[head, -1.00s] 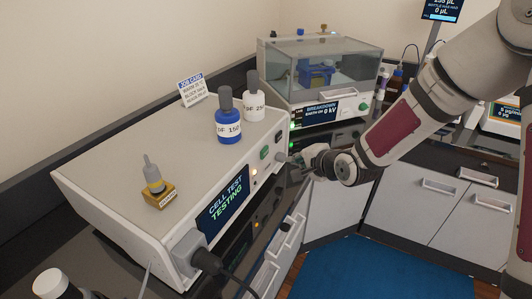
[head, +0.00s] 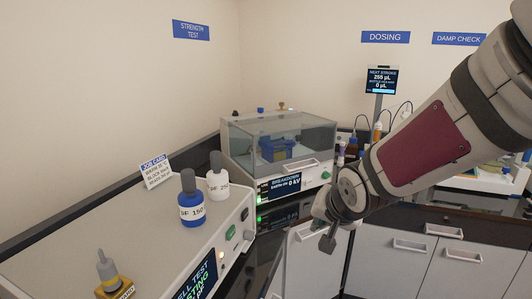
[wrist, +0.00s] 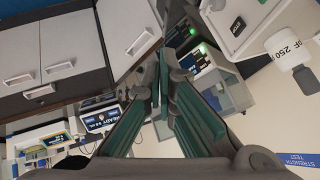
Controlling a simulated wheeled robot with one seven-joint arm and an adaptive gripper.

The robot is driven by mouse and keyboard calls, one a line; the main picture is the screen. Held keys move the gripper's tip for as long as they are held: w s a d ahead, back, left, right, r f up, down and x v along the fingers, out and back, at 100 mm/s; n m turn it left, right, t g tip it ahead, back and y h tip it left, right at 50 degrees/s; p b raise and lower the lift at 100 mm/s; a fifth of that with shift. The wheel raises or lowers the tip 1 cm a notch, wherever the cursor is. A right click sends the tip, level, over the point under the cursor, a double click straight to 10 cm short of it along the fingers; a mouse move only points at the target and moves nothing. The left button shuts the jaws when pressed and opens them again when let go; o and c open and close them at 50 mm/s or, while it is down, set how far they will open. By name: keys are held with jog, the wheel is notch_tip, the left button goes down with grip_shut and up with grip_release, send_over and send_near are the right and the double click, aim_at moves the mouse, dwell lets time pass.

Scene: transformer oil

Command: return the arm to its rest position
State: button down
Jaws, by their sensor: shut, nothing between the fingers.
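My arm reaches in from the right in the head view, bent down at the wrist. My gripper (head: 327,242) hangs in front of the counter, to the right of the cell test box, touching nothing that I can see. In the wrist view my gripper (wrist: 163,60) shows two dark green finger pads close together at the tips. The gripper is shut and empty.
The cell test box (head: 105,240) carries a blue bottle (head: 192,208), a white bottle (head: 217,183) and a brass-based piece (head: 112,280). The breakdown tester (head: 285,150) stands behind. Drawer fronts (head: 425,268) lie to the right. A dosing screen (head: 381,79) stands at the back.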

jog(key=s+d+r+n+g, duration=0.1)
jog(key=s+d+r+n, duration=0.1)
jog(key=s, duration=1)
jog(key=s+d+r+n+g+h, duration=0.1)
jog(key=s+d+r, duration=0.4)
jog(key=s, duration=0.8)
jog(key=shift+r+n+g, duration=0.3)
jog(key=shift+r+n, duration=0.4)
jog(key=shift+r, duration=0.1)
